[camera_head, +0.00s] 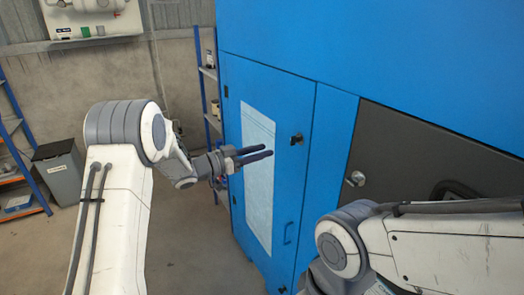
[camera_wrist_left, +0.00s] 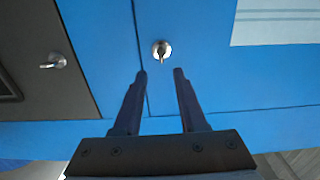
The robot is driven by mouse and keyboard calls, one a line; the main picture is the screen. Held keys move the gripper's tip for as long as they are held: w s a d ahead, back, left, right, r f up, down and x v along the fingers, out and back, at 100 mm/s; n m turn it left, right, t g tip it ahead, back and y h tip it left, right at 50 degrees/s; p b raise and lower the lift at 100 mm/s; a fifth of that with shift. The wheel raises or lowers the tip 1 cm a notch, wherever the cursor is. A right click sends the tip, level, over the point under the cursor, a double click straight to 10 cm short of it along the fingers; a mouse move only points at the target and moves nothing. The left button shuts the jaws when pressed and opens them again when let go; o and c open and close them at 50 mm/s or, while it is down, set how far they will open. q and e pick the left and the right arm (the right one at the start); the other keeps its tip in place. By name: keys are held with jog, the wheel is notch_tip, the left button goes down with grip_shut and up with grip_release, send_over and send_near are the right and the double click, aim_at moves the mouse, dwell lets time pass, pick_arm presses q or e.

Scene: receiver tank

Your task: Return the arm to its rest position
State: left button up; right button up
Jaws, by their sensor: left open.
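My left arm (camera_head: 120,190) reaches in from the left of the head view, with its elbow raised. Its gripper (camera_head: 268,151) is open and empty, in front of the blue cabinet door (camera_head: 299,185). The fingers point toward a small dark latch (camera_head: 296,138) near the door's edge. In the left wrist view the two fingers (camera_wrist_left: 160,72) stand apart with nothing between them. The metal latch (camera_wrist_left: 161,50) appears just beyond the fingertips, seemingly apart from them. My right arm (camera_head: 440,235) is folded at the lower right; its gripper is out of view.
The tall blue cabinet (camera_head: 370,50) fills the right side. A dark panel with a silver knob (camera_head: 355,178) lies beside the door. A grey bin (camera_head: 60,170) and blue shelving (camera_head: 20,150) stand at the left. Open floor (camera_head: 195,250) shows between my left arm and the cabinet.

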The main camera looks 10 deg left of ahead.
pick_arm(q)
jog(key=s+d+n+y, duration=0.4)
jog(key=s+d+y, duration=0.2)
jog(key=y, duration=0.3)
jog(key=s+a+f+g+y, duration=0.1)
jog(key=s+g, duration=0.4)
jog(key=s, duration=1.3)
jog(key=s+a+f+g+y, duration=0.1)
jog(key=s+f+g+y, duration=0.2)
jog(key=s, duration=1.6)
notch_tip(320, 180, down, 2)
jog(key=g, duration=0.2)
jog(key=shift+a+m+g+y, duration=0.3)
jog(key=shift+m, duration=0.1)
jog(key=shift+f, duration=0.1)
